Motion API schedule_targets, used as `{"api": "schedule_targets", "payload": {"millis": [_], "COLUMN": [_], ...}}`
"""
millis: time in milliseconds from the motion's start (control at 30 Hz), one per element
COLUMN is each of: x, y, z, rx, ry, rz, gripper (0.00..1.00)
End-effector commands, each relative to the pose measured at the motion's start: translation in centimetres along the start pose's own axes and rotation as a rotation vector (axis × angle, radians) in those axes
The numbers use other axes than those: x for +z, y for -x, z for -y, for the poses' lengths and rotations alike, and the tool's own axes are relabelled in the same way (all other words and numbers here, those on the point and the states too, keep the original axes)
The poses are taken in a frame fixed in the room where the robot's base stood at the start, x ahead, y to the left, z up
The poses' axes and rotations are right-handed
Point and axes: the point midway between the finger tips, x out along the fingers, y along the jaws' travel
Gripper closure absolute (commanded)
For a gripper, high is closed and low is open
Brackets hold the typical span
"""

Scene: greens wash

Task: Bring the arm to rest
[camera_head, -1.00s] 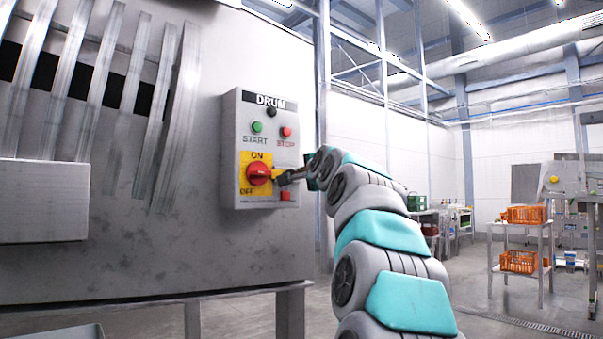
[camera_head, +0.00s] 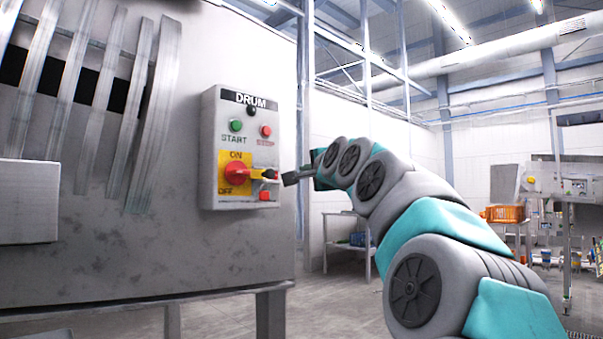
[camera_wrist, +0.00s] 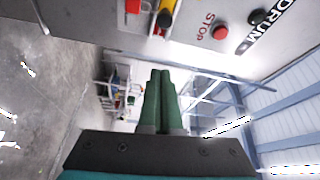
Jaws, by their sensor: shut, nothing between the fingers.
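My gripper (camera_head: 290,179) is shut and empty, just right of the grey DRUM control box (camera_head: 209,150) in the head view. A small gap seems to lie between its tips and the box. My teal and grey arm stretches from the lower right toward the box. In the wrist view the green fingers (camera_wrist: 161,100) lie together with nothing between them. The box carries a red rotary knob (camera_head: 237,172) on a yellow ON/OFF plate, a green START button (camera_head: 236,125) and a red STOP button (camera_head: 266,131).
The large steel machine (camera_head: 120,240) fills the left side. A steel table with an orange crate (camera_head: 505,214) stands far right, beside other equipment. A low shelf table (camera_head: 345,245) stands behind my arm. Floor shows below the machine and between it and my arm.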

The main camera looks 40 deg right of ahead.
Motion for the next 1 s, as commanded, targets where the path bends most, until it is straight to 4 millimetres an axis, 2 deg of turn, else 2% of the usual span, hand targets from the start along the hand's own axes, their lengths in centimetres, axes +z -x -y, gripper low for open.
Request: {"api": "schedule_targets", "payload": {"millis": [133, 600, 700, 767, 867, 967, 1000], "x": [0.0, 0.0, 0.6, 1.8, 5.4, 10.5, 12.7], "y": [0.5, 0.6, 0.5, 0.4, 0.3, 0.7, 1.1], "z": [-0.1, 0.0, -0.3, -1.1, -3.6, -7.7, -9.7], "rx": [0.000, -0.001, 0.010, 0.032, 0.097, 0.198, 0.242], "ry": [0.000, 0.000, 0.009, 0.029, 0.096, 0.199, 0.246], "rz": [0.000, 0.000, 0.011, 0.032, 0.100, 0.205, 0.253], "gripper": [1.00, 1.00, 1.00, 1.00, 1.00, 1.00, 1.00]}}
